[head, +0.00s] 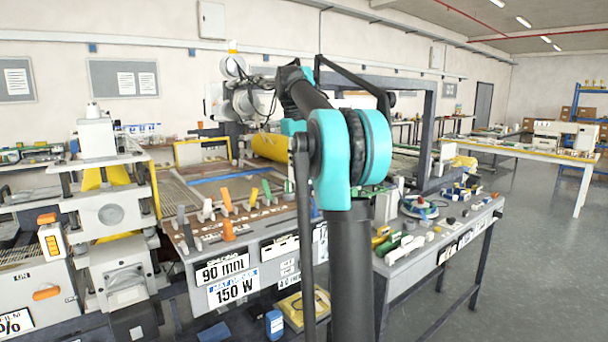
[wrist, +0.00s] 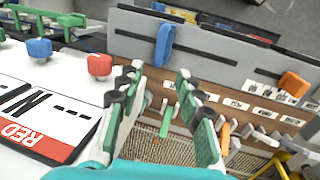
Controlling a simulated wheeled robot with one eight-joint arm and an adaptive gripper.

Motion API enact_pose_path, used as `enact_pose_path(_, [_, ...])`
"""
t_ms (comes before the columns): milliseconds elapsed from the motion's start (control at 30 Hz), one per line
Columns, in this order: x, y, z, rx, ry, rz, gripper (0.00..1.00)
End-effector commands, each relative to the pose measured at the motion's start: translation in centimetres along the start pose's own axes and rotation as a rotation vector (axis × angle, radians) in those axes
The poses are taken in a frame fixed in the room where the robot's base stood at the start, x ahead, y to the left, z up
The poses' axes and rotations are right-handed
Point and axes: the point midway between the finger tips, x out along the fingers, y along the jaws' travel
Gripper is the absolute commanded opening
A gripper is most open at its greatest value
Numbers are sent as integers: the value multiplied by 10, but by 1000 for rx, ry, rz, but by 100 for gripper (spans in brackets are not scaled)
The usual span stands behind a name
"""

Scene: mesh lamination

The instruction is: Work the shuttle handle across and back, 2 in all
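In the wrist view my gripper (wrist: 158,84) is open, with its two green-and-black padded fingers apart and nothing held between them. A blue upright handle (wrist: 165,45) sits at a dark slot in a grey panel (wrist: 215,45), just beyond the fingertips and apart from them. An orange handle (wrist: 293,84) sits at another slot farther right. I cannot tell from a label which one is the shuttle handle. In the head view my arm hides the blue handle and my gripper; an orange knob (head: 228,230) shows on the machine's front.
Green (wrist: 167,121) and orange (wrist: 225,137) levers stand close by the fingers on a brown labelled strip. A red knob (wrist: 99,64) and a blue knob (wrist: 39,48) rise at the left. A side table (head: 455,228) with small parts stands right of my arm; open floor (head: 540,260) lies beyond.

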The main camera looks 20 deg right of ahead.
Motion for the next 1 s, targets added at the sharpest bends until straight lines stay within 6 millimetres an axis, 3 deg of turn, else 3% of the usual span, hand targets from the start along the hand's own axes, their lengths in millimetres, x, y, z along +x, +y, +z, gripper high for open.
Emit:
enact_pose_path(367, [-6,0,0,0,0,0,35])
enact_pose_path(533, [-4,-9,-1,-93,-10,25,14])
enact_pose_path(667, [0,-32,-3,-369,-47,100,0])
enact_pose_path(1000, [6,-98,0,-1278,-276,330,0])
